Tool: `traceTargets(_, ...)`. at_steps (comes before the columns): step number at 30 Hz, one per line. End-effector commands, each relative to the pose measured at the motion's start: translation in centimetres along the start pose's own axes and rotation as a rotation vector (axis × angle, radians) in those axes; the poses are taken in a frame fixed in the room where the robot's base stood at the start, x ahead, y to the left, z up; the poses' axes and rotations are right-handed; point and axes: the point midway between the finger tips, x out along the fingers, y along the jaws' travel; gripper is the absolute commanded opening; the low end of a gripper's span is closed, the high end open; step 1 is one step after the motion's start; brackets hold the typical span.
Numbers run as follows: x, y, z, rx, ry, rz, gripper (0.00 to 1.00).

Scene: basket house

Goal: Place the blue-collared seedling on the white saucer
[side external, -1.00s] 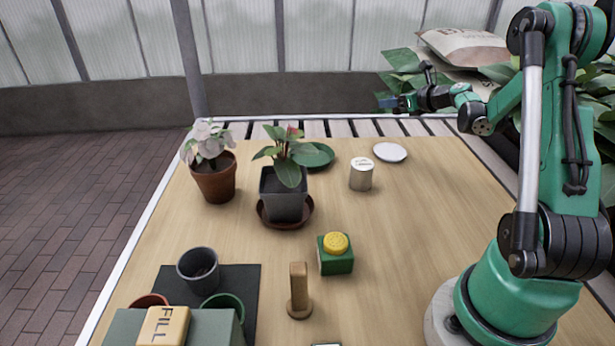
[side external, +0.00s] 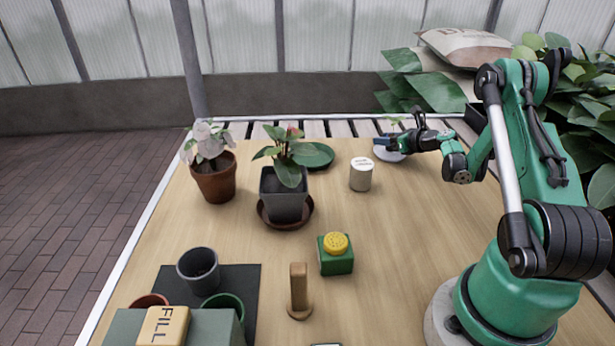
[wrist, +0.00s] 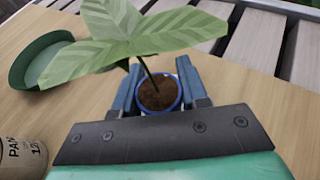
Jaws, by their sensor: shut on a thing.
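The blue-collared seedling (wrist: 160,92) is between the blue fingers of my gripper (wrist: 160,98) in the wrist view. It has broad green leaves, a thin stem, brown soil and a blue rim. My gripper is shut on its pot. In the side view my gripper (side external: 385,142) is over the white saucer (side external: 388,156) at the far right of the table, and the saucer is partly hidden. The seedling's leaves (side external: 396,121) show just above the gripper. Whether the pot touches the saucer cannot be told. The saucer is hidden in the wrist view.
A white-lidded can (side external: 361,175) stands left of the saucer. A green saucer (side external: 316,156) lies farther left, beside a potted plant in a grey pot (side external: 284,195). A slatted bench (side external: 345,128) runs behind the table. The table's right middle is clear.

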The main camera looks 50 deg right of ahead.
Motion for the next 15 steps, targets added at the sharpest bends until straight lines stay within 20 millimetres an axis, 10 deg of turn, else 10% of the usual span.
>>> traceTargets(4,0.13,-0.01,-0.27,0.0,0.0,0.0,0.0)
traceTargets(5,0.12,-0.01,-0.27,0.0,0.0,0.0,0.44)
traceTargets(8,0.11,-0.01,-0.24,0.0,0.0,0.0,0.7)
traceTargets(15,0.1,-0.01,-0.22,0.0,0.0,0.0,0.7)
